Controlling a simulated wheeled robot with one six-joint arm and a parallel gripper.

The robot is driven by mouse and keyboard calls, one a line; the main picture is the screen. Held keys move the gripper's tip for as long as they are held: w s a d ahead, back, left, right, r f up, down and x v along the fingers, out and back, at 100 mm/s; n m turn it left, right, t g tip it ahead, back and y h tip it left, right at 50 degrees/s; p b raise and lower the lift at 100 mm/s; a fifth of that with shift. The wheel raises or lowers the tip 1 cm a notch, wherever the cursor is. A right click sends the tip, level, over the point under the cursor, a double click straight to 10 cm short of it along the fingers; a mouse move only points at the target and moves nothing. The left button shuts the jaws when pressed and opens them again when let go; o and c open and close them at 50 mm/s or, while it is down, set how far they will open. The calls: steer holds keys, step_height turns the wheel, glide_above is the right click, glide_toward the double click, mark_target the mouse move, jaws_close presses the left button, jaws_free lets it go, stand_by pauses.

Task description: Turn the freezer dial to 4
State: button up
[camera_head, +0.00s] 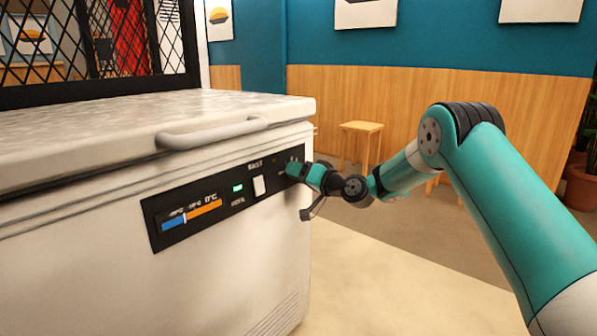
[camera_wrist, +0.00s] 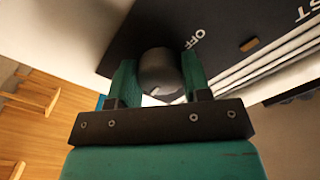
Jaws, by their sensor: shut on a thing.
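The freezer (camera_head: 235,250) is a white chest with its lid down. Its black control panel (camera_head: 222,212) runs along the front and also shows in the wrist view (camera_wrist: 130,35). The dark round dial (camera_wrist: 158,62) sits on the panel near the printed word OFF. My gripper (camera_wrist: 160,76) has its two teal fingers on either side of the dial, shut on it. A pale mark shows on the dial's near side, but I cannot read its setting. In the head view my gripper (camera_head: 302,172) is at the panel's right end and hides the dial.
The lid handle (camera_head: 215,132) juts out above the panel. A green light (camera_head: 238,188), a white switch (camera_head: 259,185) and a temperature strip (camera_head: 192,216) are left of my gripper. A wooden stool (camera_head: 361,128) stands behind.

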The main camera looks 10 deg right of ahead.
stand_by(0.3)
steer(key=o, duration=0.9)
steer(key=shift+o, duration=0.2)
steer(key=shift+s+d, duration=0.1)
steer(key=p+v, duration=0.1)
steer(key=v, duration=1.6)
